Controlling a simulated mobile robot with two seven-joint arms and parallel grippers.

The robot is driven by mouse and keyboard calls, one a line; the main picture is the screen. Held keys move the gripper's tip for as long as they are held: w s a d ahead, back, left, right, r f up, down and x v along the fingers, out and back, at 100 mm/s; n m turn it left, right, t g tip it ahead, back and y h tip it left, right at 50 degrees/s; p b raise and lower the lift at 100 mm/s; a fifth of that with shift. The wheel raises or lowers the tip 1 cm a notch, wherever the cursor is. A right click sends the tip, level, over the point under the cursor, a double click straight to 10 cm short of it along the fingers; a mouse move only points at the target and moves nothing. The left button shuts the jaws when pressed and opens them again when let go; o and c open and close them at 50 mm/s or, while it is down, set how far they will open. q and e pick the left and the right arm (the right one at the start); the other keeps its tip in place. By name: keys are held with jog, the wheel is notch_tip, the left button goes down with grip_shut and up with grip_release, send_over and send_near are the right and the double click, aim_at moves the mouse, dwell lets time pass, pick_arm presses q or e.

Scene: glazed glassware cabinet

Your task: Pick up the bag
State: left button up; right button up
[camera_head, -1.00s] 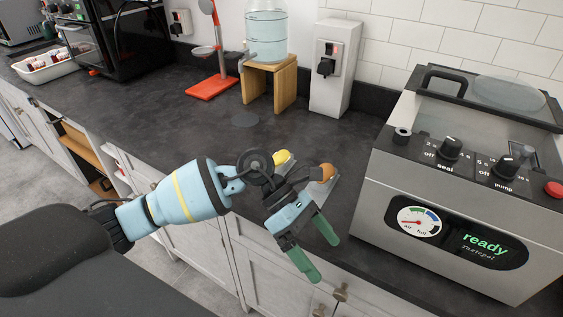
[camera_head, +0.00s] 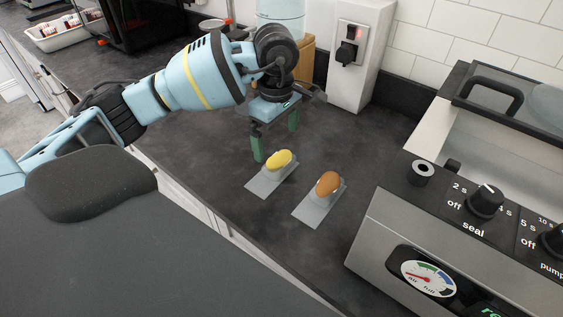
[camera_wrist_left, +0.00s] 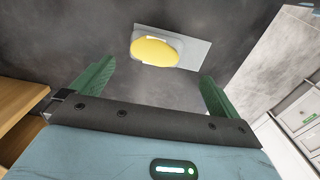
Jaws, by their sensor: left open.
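Two flat grey bags lie on the dark counter. One bag (camera_head: 262,187) holds a yellow item (camera_head: 279,159). The other bag (camera_head: 312,213), to its right, holds an orange-brown item (camera_head: 328,183). My left gripper (camera_head: 276,141) is open and empty, its green fingers pointing down just behind the yellow item's bag. In the left wrist view, the yellow item's bag (camera_wrist_left: 196,53) lies past the spread fingertips (camera_wrist_left: 155,75), roughly between them and apart from them. The orange-brown item's bag is not in the wrist view. My right gripper is not in view.
A metal sealing machine (camera_head: 375,240) with knobs and a gauge stands to the right. A white socket post (camera_head: 356,60) and a wooden stand (camera_head: 307,58) under a water bottle (camera_head: 281,12) stand behind. Counter around the bags is clear. The counter's front edge is close to them.

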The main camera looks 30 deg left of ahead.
aim_at(280, 160)
pick_arm(q)
jog(key=shift+f, duration=0.6)
jog(key=shift+w+f, duration=0.1)
jog(key=shift+f, duration=0.75)
jog(key=f, duration=0.3)
jog(key=shift+w+d+f+p, duration=0.1)
jog(key=shift+w+f+p, duration=0.1)
jog(key=shift+w+p, duration=0.1)
jog(key=shift+f, duration=0.35)
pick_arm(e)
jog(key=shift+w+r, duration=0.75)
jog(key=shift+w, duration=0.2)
